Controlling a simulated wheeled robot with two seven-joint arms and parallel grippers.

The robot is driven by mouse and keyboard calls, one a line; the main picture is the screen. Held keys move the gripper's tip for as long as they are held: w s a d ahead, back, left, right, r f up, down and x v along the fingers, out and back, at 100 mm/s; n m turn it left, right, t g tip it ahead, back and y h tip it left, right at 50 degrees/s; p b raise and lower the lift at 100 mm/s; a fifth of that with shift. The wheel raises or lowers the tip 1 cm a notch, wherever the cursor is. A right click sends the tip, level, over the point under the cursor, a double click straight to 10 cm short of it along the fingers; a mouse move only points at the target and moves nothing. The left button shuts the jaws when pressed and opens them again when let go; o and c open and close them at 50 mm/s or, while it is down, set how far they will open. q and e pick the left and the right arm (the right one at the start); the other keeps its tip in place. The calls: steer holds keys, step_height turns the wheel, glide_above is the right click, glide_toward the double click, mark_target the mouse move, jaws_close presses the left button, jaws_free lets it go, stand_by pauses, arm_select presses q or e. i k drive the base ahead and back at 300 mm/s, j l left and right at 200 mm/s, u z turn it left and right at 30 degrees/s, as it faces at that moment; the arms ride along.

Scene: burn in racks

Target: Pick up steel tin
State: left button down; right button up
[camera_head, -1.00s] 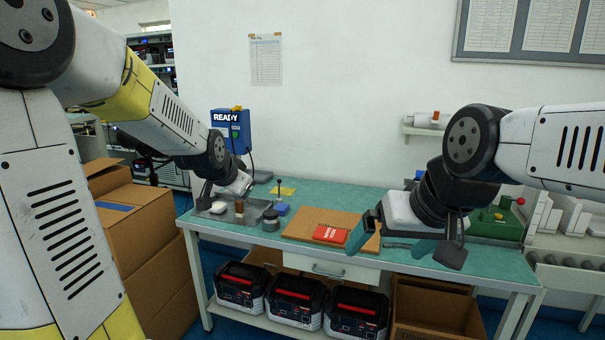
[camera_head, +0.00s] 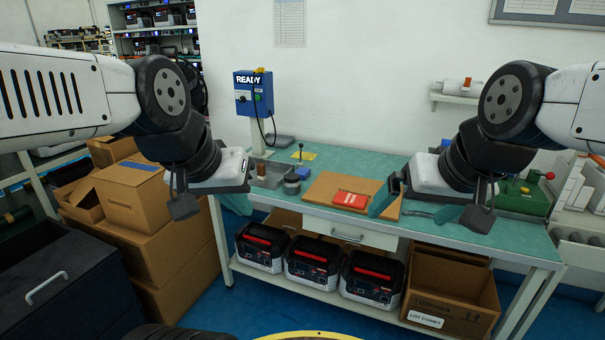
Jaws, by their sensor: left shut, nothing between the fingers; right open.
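The steel tin (camera_head: 292,184) looks like a small grey round can. It stands upright on the teal bench top (camera_head: 340,166), left of the wooden board. My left gripper (camera_head: 238,200) is shut and empty at the bench's left end, to the left of the tin and apart from it. My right gripper (camera_head: 412,203) is open and empty, over the right part of the bench near the board's right edge. It is well to the right of the tin.
A grey tray (camera_head: 275,180) with a brown item is behind the tin. A red box (camera_head: 350,199) lies on the wooden board (camera_head: 324,190). A blue READY unit (camera_head: 253,95) stands at the back. Cardboard boxes (camera_head: 140,195) are stacked left. A green machine (camera_head: 520,196) is at right.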

mark_target(289, 188)
steer(key=i+j, duration=1.5)
steer(key=j, duration=0.15)
steer(key=i+l+z, duration=0.05)
